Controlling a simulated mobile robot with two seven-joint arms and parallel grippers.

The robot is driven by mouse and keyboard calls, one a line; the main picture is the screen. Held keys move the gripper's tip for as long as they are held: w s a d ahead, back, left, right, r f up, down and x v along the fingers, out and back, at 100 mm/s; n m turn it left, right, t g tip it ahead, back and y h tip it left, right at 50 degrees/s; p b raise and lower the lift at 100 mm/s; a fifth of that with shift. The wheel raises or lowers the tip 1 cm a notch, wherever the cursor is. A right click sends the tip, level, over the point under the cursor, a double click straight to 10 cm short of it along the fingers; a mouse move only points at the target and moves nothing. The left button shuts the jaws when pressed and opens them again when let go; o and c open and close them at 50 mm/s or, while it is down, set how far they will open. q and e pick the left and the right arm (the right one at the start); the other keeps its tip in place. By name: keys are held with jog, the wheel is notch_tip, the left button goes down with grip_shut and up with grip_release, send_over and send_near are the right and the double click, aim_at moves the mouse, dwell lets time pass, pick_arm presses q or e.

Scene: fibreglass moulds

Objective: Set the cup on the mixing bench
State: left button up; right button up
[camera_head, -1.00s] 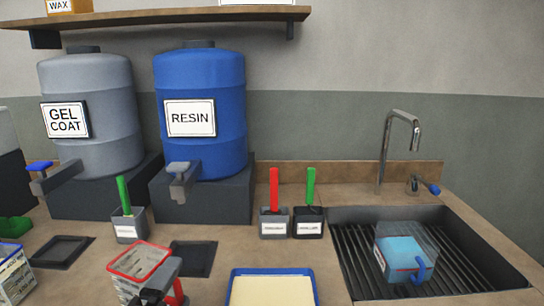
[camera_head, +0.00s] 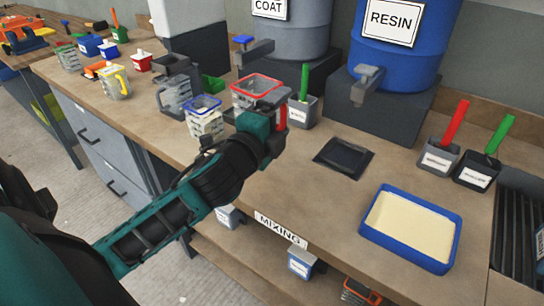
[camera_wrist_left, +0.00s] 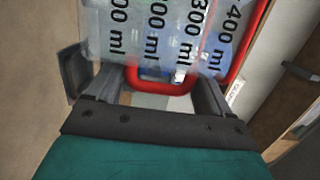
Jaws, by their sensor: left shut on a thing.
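A clear measuring cup with a red rim (camera_head: 250,92) and red handle is at the front of the gel coat barrel in the head view. My left gripper (camera_head: 277,112) is shut on its handle. In the left wrist view the cup's wall with ml marks (camera_wrist_left: 180,30) fills the top, and its red handle lies between the fingers of the left gripper (camera_wrist_left: 148,90). The mixing bench (camera_head: 245,190) is the brown worktop with a MIXING label on its front edge. I cannot tell whether the cup's base touches anything. My right gripper is not in view.
A blue-rimmed cup (camera_head: 205,125) stands just left of the held cup. A dark square tray (camera_head: 343,157) and a blue tray of cream material (camera_head: 368,235) lie to the right. Grey pots with red and green handles stand behind. The worktop's front middle is bare.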

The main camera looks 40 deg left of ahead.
pick_arm(q)
jog(key=w+a+r+y+p, duration=0.1)
jog(key=a+r, duration=0.4)
jog(key=r, duration=0.3)
jog(key=n+b, duration=0.1)
send_over(257, 183)
jog(key=w+a, duration=0.1)
jog(key=w, duration=0.3)
jog(key=shift+y, duration=0.3)
jog(key=f, duration=1.4)
jog(key=shift+w+a+f, duration=0.2)
jog(key=shift+f+b, duration=1.1)
jog(key=shift+f, duration=1.45)
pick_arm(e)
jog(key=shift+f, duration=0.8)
pick_arm(q)
jog(key=shift+f, duration=0.15)
jog(key=o, duration=1.1)
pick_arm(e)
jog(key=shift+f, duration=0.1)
